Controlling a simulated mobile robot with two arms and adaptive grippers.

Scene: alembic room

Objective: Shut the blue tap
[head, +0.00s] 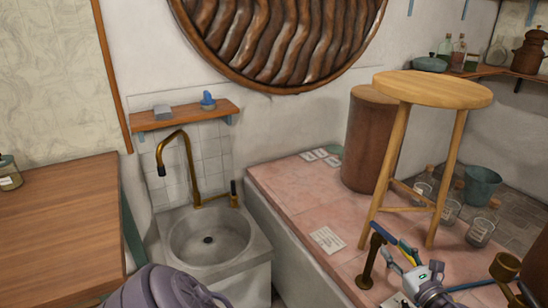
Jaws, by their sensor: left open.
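A brass tap (370,264) stands on the pink tiled counter at the lower right, with a blue lever (383,233) at its top. The lever slants down to the right, towards my left gripper. My left gripper (399,256) is open and empty beside the tap, its fingers just right of and below the lever. I cannot tell whether they touch it. My right gripper is not in view.
A tall wooden stool (432,90) stands on the pink counter (290,195) behind the tap. A second brass fitting (506,267) is at the lower right. A sink (211,240) with a brass faucet (188,160) is left. A paper label (327,239) lies on the counter.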

